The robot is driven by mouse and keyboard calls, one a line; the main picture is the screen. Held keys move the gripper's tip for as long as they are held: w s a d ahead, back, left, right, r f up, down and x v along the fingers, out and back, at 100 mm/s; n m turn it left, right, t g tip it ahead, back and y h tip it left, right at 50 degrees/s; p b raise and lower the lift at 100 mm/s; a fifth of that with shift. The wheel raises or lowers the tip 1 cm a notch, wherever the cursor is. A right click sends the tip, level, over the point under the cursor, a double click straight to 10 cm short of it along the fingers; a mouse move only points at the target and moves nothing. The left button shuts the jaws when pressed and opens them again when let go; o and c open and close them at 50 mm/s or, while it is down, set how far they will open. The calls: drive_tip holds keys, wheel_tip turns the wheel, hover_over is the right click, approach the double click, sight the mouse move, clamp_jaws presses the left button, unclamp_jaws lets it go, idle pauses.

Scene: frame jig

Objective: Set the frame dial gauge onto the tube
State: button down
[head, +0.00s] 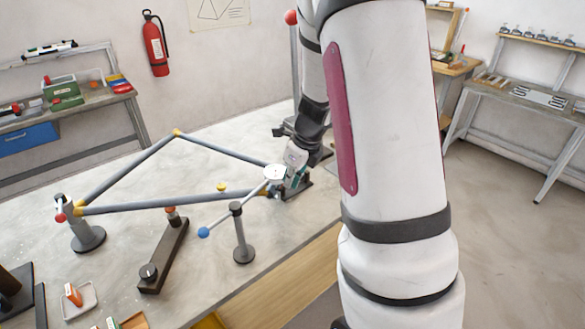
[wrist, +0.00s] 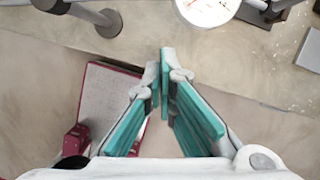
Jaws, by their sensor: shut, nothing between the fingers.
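The dial gauge (head: 274,173) shows as a round white face near the right corner of the tube frame. Its face is cut by the top edge of the wrist view (wrist: 207,8), with thin red marks on it. The grey-blue front tube (head: 150,203) runs from the left stand to that corner. I cannot tell whether the gauge touches the tube. My gripper (wrist: 160,75) has its teal-padded fingers shut and empty, below the gauge in the wrist view.
A slim post (head: 240,235) stands before the frame, near a rod with a blue ball (head: 203,232). A dark bar with a knob (head: 163,258) lies left of it. A small tray (head: 80,301) is at front left. Bare tabletop shows inside the frame.

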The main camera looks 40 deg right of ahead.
drive_tip(key=w+f, duration=0.1)
drive_tip(key=w, duration=0.1)
drive_tip(key=w+a+f+p, duration=0.1)
drive_tip(key=w+f, duration=0.1)
drive_tip(key=shift+w+a, duration=0.2)
drive_tip(key=shift+w, duration=0.05)
drive_tip(key=shift+w+f, duration=0.1)
